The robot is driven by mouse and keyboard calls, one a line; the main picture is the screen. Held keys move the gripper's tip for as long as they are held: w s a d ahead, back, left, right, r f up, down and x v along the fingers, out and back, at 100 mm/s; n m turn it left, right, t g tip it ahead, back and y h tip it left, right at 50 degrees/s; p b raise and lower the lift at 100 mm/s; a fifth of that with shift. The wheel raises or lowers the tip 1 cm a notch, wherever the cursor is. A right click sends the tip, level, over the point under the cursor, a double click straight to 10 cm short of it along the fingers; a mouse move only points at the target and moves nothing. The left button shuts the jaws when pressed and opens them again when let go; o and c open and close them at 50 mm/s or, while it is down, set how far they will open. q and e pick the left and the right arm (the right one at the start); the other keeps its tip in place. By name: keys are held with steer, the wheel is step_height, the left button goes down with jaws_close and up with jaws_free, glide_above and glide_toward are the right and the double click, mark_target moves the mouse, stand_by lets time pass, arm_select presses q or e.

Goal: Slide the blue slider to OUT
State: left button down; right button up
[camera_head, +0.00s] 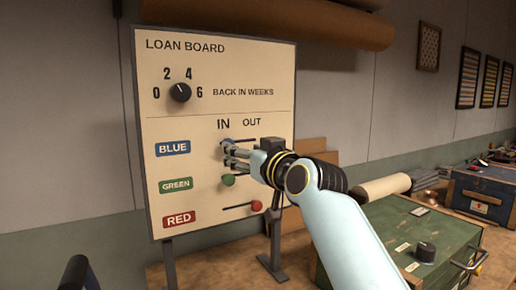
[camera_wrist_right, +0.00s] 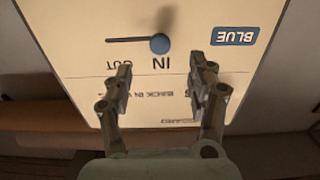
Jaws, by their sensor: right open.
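The loan board (camera_head: 200,112) stands upright, with a BLUE label (camera_head: 173,148) and IN and OUT printed above the slider slots. The blue slider knob (camera_wrist_right: 160,43) sits at the IN end of its slot (camera_wrist_right: 127,39). In the head view the knob (camera_head: 226,143) is partly hidden by my right gripper (camera_head: 232,154). In the right wrist view, my right gripper (camera_wrist_right: 165,72) is open and empty. The knob lies ahead of its fingertips, sideways between them, and no contact shows.
The green knob (camera_head: 228,180) is at the IN side, and the red knob (camera_head: 257,206) is at the OUT side. A dial (camera_head: 180,92) sits higher up. A green case (camera_head: 395,240) and a paper roll (camera_head: 384,188) lie right of the board on the bench.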

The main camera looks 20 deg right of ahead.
steer(key=w+a+b, duration=0.1)
steer(key=w+b, duration=0.2)
steer(key=w, duration=0.5)
steer(key=shift+a, duration=0.25)
steer(key=c, duration=0.9)
